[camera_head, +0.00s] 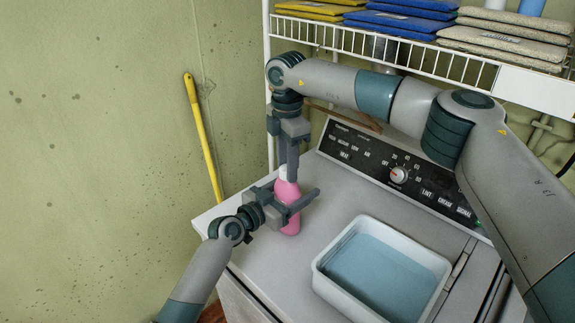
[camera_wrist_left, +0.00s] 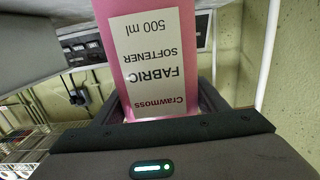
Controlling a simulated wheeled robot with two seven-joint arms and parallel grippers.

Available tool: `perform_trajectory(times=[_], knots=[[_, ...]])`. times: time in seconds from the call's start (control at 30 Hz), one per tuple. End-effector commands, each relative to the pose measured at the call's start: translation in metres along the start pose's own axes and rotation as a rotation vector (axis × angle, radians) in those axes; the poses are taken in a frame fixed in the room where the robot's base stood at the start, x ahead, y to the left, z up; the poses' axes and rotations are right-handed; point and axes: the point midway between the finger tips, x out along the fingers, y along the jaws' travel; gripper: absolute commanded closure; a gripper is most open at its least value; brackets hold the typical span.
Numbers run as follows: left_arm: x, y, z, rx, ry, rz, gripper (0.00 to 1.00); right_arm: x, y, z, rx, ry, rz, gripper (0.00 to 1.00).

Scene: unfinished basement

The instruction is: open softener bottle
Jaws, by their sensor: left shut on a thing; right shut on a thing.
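The pink softener bottle (camera_head: 287,190) stands upright on the white washer top near its back left corner. Its pink side with a white "Fabric Softener 500 ml" label (camera_wrist_left: 155,50) fills the middle of the left wrist view, upside down. My left gripper (camera_head: 294,204) is shut around the bottle's body from the front left. My right gripper (camera_head: 289,175) points down from above and is shut on the light-coloured cap (camera_head: 282,172) at the bottle's top. The cap is mostly hidden by the fingers. It appears to be still on the bottle.
A white tub (camera_head: 325,272) of bluish liquid stands on the washer (camera_head: 330,205), right of the bottle. The control panel (camera_head: 400,175) rises behind. A wire shelf (camera_head: 400,52) with folded cloths hangs above. A yellow pole (camera_head: 203,138) leans against the wall at left.

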Motion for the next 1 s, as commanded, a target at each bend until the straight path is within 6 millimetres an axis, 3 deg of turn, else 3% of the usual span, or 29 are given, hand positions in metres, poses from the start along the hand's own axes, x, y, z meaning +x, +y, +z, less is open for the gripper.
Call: perform_trajectory(times=[1.0], knots=[[0.0000,0.0003,0.0002,0.001,0.000,0.001,0.96,-0.0011,0.0008,0.0002,-1.527,-0.003,0.000,0.96]])
